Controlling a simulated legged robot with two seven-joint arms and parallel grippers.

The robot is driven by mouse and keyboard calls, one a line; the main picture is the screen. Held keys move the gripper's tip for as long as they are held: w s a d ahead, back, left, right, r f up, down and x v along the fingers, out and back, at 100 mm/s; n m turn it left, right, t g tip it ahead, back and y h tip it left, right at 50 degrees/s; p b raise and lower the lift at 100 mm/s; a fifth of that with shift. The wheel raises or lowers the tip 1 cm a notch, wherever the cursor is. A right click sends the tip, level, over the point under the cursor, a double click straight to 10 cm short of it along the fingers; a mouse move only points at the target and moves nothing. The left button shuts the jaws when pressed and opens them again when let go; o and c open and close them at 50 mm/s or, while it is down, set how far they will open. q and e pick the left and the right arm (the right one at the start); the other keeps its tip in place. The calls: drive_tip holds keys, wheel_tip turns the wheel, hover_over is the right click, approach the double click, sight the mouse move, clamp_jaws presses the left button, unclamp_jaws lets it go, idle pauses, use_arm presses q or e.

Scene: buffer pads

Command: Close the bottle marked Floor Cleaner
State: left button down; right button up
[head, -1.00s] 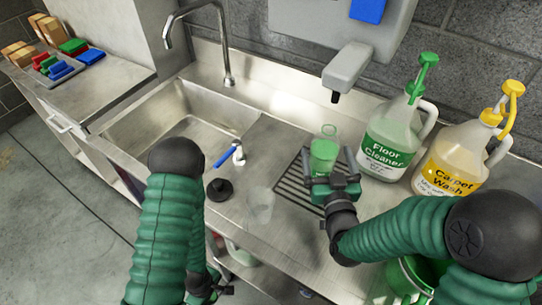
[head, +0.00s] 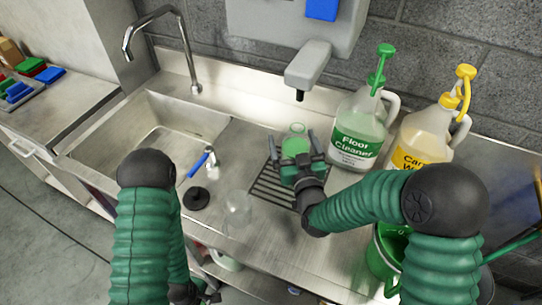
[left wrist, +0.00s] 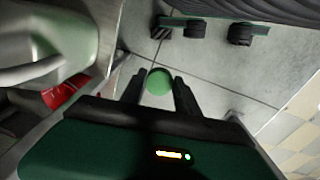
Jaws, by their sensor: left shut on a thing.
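A small clear bottle with green liquid (head: 294,147) stands over the drain grate, with no cap visible on its top; I see no label on it. My right gripper (head: 294,143) has a finger on either side of it; whether they touch it is unclear. My left gripper (left wrist: 158,76) is shut on a round green cap (left wrist: 158,83). In the head view the left gripper (head: 207,292) is low, in front of the counter edge, and the cap is hidden there. A large jug labelled Floor Cleaner (head: 355,140), with a green pump, stands behind right of the small bottle.
A yellow-pump Carpet Wash jug (head: 426,130) stands to the right. A clear cup (head: 237,211), a black disc (head: 197,199) and a blue-handled tool (head: 198,166) lie left of the grate (head: 268,187). The sink (head: 150,125) is further left. A green bucket (head: 379,263) is below the counter.

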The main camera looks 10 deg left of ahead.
clamp_jaws()
idle(0.5)
use_arm(q)
drive_tip(key=shift+r, duration=0.1)
use_arm(e)
drive_tip(key=shift+w+r, duration=0.1)
drive_tip(key=shift+r, duration=0.1)
